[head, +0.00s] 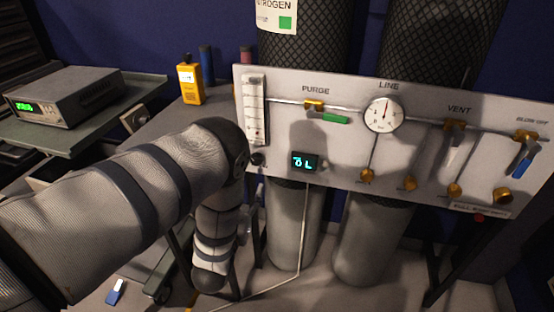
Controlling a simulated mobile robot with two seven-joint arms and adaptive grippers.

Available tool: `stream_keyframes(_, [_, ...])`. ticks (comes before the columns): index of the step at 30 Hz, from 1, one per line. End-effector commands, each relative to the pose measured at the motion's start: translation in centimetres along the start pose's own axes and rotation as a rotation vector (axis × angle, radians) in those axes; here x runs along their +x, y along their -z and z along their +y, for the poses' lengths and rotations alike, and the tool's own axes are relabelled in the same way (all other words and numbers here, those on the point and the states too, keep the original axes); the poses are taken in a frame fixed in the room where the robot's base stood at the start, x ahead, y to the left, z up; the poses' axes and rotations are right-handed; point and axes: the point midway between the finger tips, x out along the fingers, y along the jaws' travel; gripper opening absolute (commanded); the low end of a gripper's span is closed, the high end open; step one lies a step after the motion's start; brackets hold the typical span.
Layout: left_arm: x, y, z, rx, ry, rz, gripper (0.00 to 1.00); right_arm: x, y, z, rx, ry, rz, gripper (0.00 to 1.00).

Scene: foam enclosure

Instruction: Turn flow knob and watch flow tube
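The flow tube (255,108) is a clear upright tube with a scale, at the left end of the grey gas panel (345,175). A small dark knob (258,159) sits just below it, close to the right of my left arm's bend. My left arm comes in from the left, bends in front of the panel's left edge and hangs downward. Its gripper cannot be made out. My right arm and gripper are not in the picture. The float inside the tube is too small to read.
The panel carries a green-handled PURGE valve (335,118), a round LINE gauge (386,114), a VENT valve (454,126), a blue-handled valve (524,163) and a lit display (305,162). Tall cylinders (298,235) stand behind. A yellow handheld meter (190,82) and a bench instrument (66,97) stand left.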

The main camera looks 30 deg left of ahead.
Motion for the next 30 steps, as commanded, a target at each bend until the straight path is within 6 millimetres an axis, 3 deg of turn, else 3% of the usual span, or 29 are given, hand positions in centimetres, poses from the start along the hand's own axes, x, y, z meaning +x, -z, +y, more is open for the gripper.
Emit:
stream_keyframes(6, [5.4,-0.2,0.0,0.001,0.000,-0.001,0.48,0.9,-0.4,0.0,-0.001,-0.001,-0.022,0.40])
stream_keyframes(12, [9.5,-0.3,0.1,0.001,-0.002,-0.005,0.48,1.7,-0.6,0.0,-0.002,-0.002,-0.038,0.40])
stream_keyframes(16, [10.7,-0.2,0.1,0.001,-0.002,-0.005,0.48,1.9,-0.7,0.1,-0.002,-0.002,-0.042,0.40])
stream_keyframes(24, [11.0,0.0,0.0,0.001,-0.002,-0.005,0.48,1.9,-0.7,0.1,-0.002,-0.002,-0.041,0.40])
stream_keyframes(30, [10.9,-0.1,0.1,0.001,-0.002,-0.006,0.02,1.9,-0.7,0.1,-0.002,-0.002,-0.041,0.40])
